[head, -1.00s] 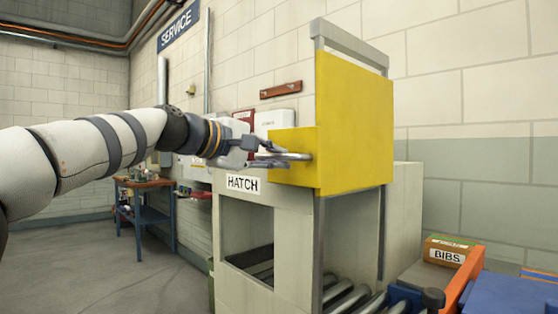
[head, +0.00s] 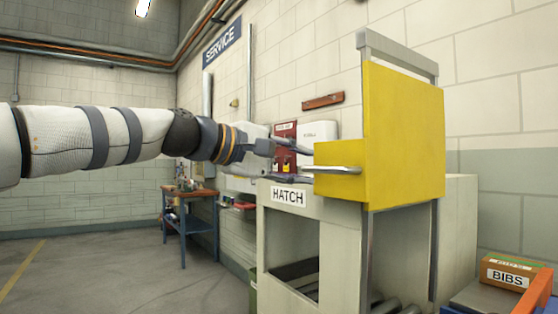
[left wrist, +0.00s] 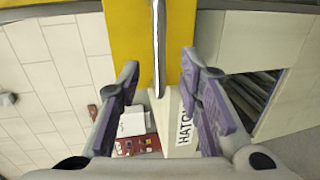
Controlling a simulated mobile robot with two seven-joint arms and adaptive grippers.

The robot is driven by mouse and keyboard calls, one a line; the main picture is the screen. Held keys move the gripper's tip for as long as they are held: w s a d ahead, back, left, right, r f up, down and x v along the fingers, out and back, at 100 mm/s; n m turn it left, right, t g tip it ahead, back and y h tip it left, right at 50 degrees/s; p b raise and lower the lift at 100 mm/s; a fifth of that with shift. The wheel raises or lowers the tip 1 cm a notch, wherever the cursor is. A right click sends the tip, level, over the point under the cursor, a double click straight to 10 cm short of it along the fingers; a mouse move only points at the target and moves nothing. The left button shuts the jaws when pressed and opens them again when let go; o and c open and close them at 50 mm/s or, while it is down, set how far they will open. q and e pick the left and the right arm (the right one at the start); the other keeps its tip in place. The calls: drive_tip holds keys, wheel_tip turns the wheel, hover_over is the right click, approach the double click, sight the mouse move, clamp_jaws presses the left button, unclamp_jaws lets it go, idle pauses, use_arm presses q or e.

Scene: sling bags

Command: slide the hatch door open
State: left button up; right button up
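The yellow hatch door (head: 404,135) is a flat panel standing high in its grey frame, with the space below it uncovered. Its metal bar handle (head: 335,169) sticks out to the left from a yellow side plate. My left gripper (head: 306,164) is open at the handle's free end. In the left wrist view, the handle (left wrist: 159,45) runs down between the two spread fingers (left wrist: 159,62), with a gap on both sides. The yellow door (left wrist: 120,22) fills the top middle there. My right gripper is in neither view.
The pale hatch housing (head: 341,250) has a HATCH label (head: 288,196) and an open side window. A BIBS box (head: 515,272) stands at the lower right. A blue workbench (head: 190,222) stands behind, by the wall. The floor at left is clear.

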use_arm(q)
drive_tip(key=v, duration=0.5)
drive_tip(key=shift+s+a, duration=0.25)
drive_tip(key=shift+a, duration=0.05)
